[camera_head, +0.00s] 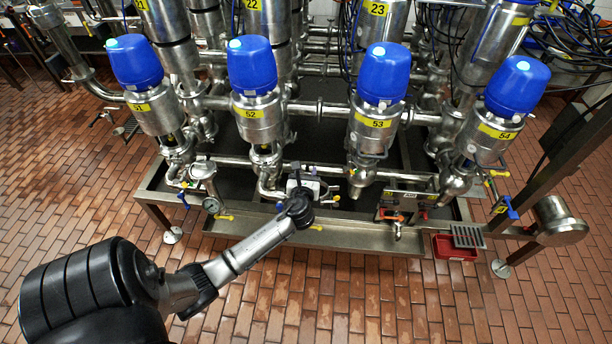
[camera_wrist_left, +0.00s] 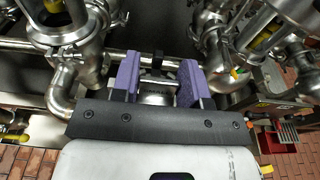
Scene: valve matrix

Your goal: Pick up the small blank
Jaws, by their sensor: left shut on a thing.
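My left gripper (camera_head: 305,187) is at the front of the valve frame, below and between valves 52 and 53. In the left wrist view its two purple-padded fingers (camera_wrist_left: 160,82) stand on either side of a small silvery metal piece (camera_wrist_left: 156,97), and the gripper is shut on it. The piece looks like the small blank, though its shape is partly hidden by the gripper body. In the head view the gripper and wrist hide the piece. My right gripper is in neither view.
Blue-capped valves 51 (camera_head: 135,62), 52 (camera_head: 252,66), 53 (camera_head: 384,74) and 54 (camera_head: 517,87) stand close behind, with pipes between them. A steel drip tray edge (camera_head: 350,243) runs along the front. A red tray (camera_head: 455,248) sits at the right. The tiled floor in front is clear.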

